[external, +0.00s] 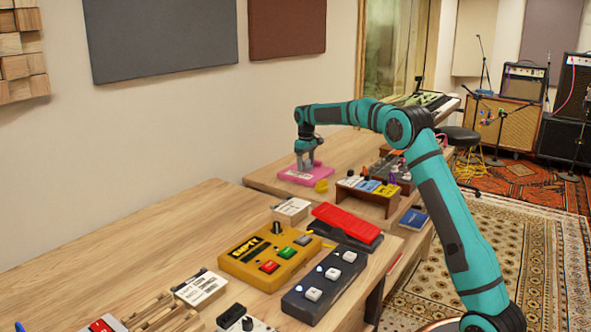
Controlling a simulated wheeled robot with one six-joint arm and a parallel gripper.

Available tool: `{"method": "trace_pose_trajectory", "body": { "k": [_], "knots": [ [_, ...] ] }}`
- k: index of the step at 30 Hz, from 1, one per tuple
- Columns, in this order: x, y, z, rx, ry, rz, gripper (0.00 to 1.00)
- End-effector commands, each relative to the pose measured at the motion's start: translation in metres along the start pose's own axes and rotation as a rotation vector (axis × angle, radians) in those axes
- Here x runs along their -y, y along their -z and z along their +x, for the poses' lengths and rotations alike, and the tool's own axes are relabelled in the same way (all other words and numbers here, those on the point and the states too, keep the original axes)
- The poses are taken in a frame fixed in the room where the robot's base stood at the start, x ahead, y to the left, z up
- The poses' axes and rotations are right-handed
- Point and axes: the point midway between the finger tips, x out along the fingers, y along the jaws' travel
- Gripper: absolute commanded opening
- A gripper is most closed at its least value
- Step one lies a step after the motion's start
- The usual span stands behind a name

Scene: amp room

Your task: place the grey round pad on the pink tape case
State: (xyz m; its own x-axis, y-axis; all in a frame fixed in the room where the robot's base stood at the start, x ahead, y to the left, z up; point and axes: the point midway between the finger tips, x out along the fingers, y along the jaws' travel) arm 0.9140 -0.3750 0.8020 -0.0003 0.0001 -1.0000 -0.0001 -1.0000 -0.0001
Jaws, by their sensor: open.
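The pink tape case (288,175) lies flat on the far part of the wooden table, near the wall. My gripper (306,169) points down over the case, with its fingertips at or just above its top. The jaws are open. I cannot tell whether the fingers touch the case. I cannot make out the grey round pad for certain; it may be hidden at the grey fingers.
A small yellow object (321,186) sits beside the case. A rack of coloured pedals (366,191) stands to the right. A yellow pedal (268,255), a red pedal (346,222) and a dark pedal (325,284) are nearer. Bare wood (150,230) lies left.

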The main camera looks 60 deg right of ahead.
Motion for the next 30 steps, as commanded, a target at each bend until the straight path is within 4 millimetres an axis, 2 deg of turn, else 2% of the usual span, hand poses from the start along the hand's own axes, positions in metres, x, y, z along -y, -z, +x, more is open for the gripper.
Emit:
{"method": "trace_pose_trajectory", "body": {
  "k": [7, 21, 25, 30],
  "knots": [
    [0.000, 0.000, -0.017, -0.001, 0.000, 0.000, 0.70],
    [0.000, 0.000, -0.102, -0.002, -0.001, 0.000, 0.70],
    [0.000, 0.001, -0.115, -0.001, -0.001, 0.000, 0.70],
    [0.000, 0.000, -0.122, 0.001, 0.000, 0.000, 0.70]
  ]
}}
